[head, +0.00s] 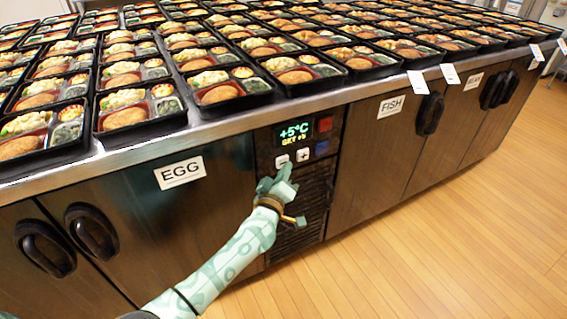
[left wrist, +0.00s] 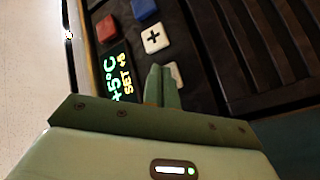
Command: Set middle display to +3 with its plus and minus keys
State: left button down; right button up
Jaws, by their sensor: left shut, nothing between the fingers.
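The display (head: 294,132) on the dark control panel reads +5°C in green, with a smaller yellow SET line below whose digit is hard to read. It also shows sideways in the left wrist view (left wrist: 116,78). The white plus key (head: 303,155) is uncovered and shows clearly in the left wrist view (left wrist: 154,39). The white minus key (head: 281,160) is left of it; in the left wrist view (left wrist: 175,70) my fingers partly hide it. My left gripper (head: 284,172) is shut and empty, its tips at the minus key; whether they touch it I cannot tell. My right gripper is out of view.
A red key (head: 325,124) and a blue key (head: 321,147) sit right of the display. A vent grille (head: 311,195) lies below. Cabinet doors with EGG (head: 180,172) and FISH (head: 391,108) labels flank the panel. Bento trays cover the counter above. The floor in front is clear.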

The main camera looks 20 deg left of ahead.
pick_arm(q)
jog(key=shift+w+a, duration=0.2)
jog(key=shift+a, duration=0.05)
jog(key=shift+s+d, duration=0.1)
dwell(0.6)
jog(key=shift+s+d+p, duration=0.4)
jog(key=shift+s+d, duration=0.1)
jog(key=shift+d, duration=0.05)
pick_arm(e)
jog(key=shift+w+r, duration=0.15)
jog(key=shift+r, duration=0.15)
pick_arm(q)
jog(key=s+d+p, duration=0.1)
jog(key=d, duration=0.1)
jog(key=s+d, duration=0.2)
jog(key=shift+p, duration=0.35)
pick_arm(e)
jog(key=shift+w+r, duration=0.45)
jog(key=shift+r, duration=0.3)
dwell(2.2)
